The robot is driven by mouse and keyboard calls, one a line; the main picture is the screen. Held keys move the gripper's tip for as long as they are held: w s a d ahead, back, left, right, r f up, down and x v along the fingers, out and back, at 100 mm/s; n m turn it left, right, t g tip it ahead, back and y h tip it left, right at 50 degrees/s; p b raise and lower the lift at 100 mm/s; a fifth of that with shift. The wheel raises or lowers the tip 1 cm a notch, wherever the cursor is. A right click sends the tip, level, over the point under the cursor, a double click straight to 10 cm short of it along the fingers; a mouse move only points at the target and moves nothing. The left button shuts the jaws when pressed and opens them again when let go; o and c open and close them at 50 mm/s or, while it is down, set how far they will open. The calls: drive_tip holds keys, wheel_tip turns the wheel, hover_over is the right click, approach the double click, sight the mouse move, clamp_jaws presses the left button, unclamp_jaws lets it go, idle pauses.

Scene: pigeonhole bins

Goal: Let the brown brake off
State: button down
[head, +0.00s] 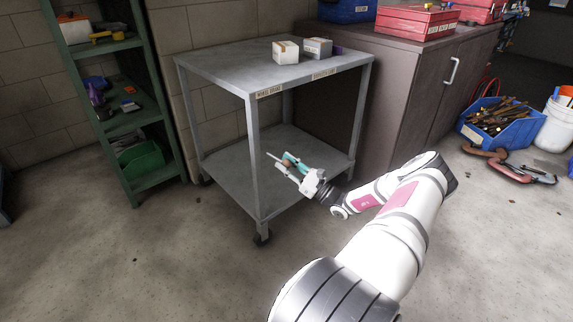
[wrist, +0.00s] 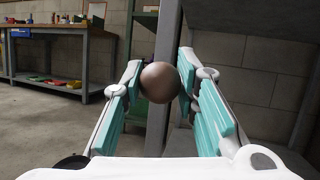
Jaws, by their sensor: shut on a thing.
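My gripper (head: 281,161) is in front of the lower part of a grey metal cart (head: 222,75), over its lower shelf in the picture. In the wrist view, its two teal-padded fingers (wrist: 160,84) are shut on a brown round knob (wrist: 160,80), one on each side. The knob shows only as a small brown spot in the head view. What it is fixed to, if anything, is hidden behind it. A grey upright post (wrist: 164,30) stands behind the knob in the wrist view.
On the cart's top stand a white box (head: 286,52) and a grey box (head: 318,48). A green shelf unit (head: 128,120) is at left, a brown cabinet (head: 400,90) at right. A blue crate of tools (head: 478,137) and clamps (head: 515,168) are on the floor at right. The front-left floor is clear.

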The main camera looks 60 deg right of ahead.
idle(0.3)
drive_tip(key=c, duration=1.2)
unclamp_jaws()
drive_tip(key=v, duration=1.2)
drive_tip(key=shift+r, duration=0.15)
drive_tip(key=shift+s, duration=0.15)
